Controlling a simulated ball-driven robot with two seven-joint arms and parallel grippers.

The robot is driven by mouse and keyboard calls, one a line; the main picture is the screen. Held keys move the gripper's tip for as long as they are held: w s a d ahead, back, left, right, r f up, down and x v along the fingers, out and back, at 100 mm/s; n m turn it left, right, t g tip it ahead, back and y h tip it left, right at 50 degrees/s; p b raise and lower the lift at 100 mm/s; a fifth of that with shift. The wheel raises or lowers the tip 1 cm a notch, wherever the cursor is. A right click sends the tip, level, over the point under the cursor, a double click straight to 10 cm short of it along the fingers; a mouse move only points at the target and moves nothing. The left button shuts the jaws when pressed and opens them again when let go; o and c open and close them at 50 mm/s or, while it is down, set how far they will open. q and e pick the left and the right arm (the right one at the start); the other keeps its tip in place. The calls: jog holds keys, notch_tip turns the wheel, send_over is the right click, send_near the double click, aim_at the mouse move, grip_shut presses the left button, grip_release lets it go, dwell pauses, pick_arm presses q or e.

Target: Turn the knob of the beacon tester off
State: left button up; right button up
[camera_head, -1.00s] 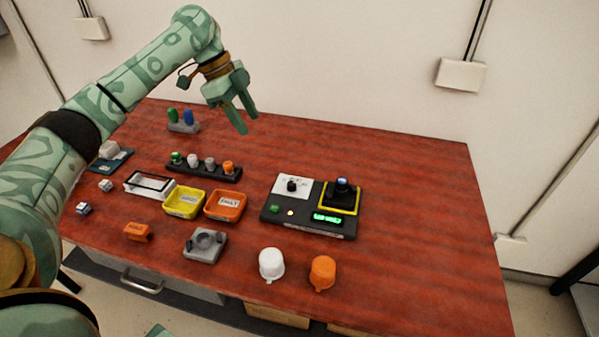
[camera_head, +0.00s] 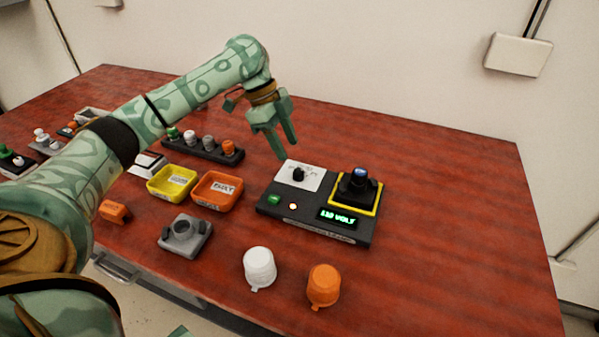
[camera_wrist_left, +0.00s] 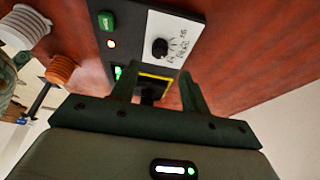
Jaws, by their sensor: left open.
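The beacon tester (camera_head: 273,208) is a dark box on the red table with a green button, a small lit lamp, a lit green display and a yellow-framed socket. Its black knob (camera_head: 298,174) sits on a white dial plate; the knob also shows in the left wrist view (camera_wrist_left: 160,47). A dark beacon with a blue top (camera_head: 358,184) stands in the yellow frame. My left gripper (camera_head: 286,155) is open and empty, above and just behind the dial plate, apart from the knob. My right gripper is not in view.
A yellow tray (camera_head: 152,194) and an orange tray (camera_head: 204,202) lie left of the tester. A grey fixture (camera_head: 199,243), a white cap (camera_head: 259,267) and an orange cap (camera_head: 323,285) stand in front. A rack of several coloured caps (camera_head: 196,153) is behind. The table's right side is clear.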

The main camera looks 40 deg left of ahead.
aim_at(298, 171)
pick_arm(q)
jog(key=b+x, duration=0.2)
jog(key=x, duration=0.5)
jog(key=shift+d+f+b, duration=0.1)
jog(key=shift+f+b, duration=0.05)
jog(key=shift+b, duration=0.2)
jog(key=c, duration=1)
